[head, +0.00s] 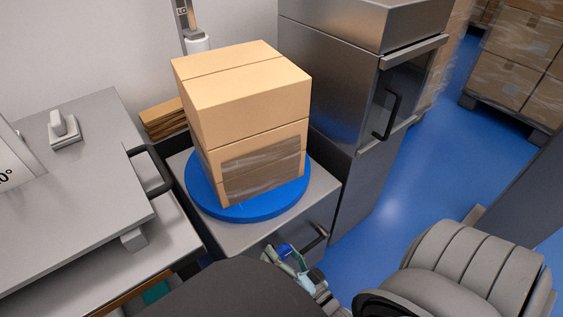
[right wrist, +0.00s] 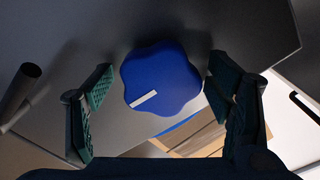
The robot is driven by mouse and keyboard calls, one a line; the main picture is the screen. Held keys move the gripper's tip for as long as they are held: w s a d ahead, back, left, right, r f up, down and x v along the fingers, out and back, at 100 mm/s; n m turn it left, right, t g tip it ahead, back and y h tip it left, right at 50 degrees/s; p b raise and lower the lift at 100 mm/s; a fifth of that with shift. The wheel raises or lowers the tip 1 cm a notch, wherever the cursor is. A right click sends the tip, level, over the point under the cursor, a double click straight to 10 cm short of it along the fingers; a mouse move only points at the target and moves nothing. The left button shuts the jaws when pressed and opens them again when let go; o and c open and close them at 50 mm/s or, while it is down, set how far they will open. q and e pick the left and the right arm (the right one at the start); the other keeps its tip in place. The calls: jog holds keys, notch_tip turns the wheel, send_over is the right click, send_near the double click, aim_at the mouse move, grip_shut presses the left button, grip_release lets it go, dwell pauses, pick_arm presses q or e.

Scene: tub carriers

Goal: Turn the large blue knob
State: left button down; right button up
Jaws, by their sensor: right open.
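The large blue knob (right wrist: 165,70) is lobed, with a white mark near its lower left edge, and sits on a grey metal face in the right wrist view. My right gripper (right wrist: 159,82) is open, with one green-padded finger on each side of the knob. Gaps show between the fingers and the knob, so it is not gripped. In the head view my right gripper (head: 286,262) is low in the middle, in front of the grey cabinet, with a small patch of blue between its fingers. My left gripper is not in view.
Stacked cardboard boxes (head: 245,100) stand on a blue turntable (head: 238,211) on top of the cabinet. A dark bar handle (head: 316,238) is close to the right gripper. A tall steel cabinet (head: 335,85) stands behind at right. A grey bench (head: 75,200) is at left. Blue floor (head: 400,215) is clear at right.

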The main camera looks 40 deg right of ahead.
jog(key=c, duration=1.2)
jog(key=shift+n, duration=0.4)
